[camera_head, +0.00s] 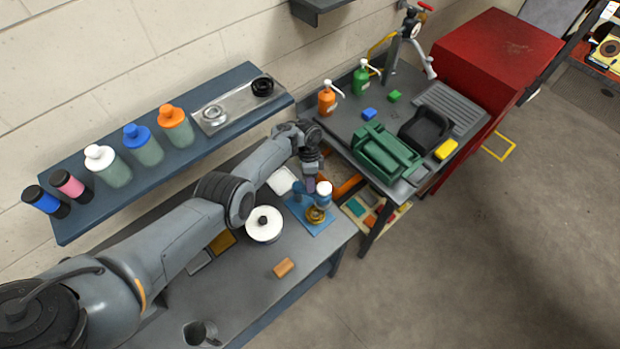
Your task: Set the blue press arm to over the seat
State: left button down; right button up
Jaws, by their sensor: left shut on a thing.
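The blue press stands on its blue base plate (302,214) near the right end of the grey workbench. A blue post (298,190) rises from the plate. A white-topped blue cylinder (324,190) stands beside the post, close to a round brass-coloured seat (317,214). My left gripper (311,182) points down between the post and the white top. It is shut at the press's blue arm, which my fingers mostly hide, so its exact angle to the seat is hard to tell. My right gripper is out of view.
A white round-lidded thing (264,223) and an orange-brown block (284,267) are on the workbench. A shelf (68,229) with several bottles runs along the wall behind my arm. A side table (341,133) with pump bottles and a green caddy stands right. The bench front is mostly clear.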

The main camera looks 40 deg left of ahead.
pick_arm(q)
jog(key=m, duration=0.2)
jog(key=s+m+y, duration=0.1)
jog(key=s+m, duration=0.1)
jog(key=m, duration=0.1)
jog(key=shift+d+m+g+y+p, duration=0.15)
jog(key=shift+m+g+y+p, duration=0.15)
jog(key=shift+g+p, duration=0.1)
dwell(0.3)
jog(key=c, duration=0.9)
grip_release()
jog(key=p+v, duration=0.1)
jog(key=v, duration=0.9)
jog(key=shift+r, duration=0.4)
jog(key=shift+p, duration=0.3)
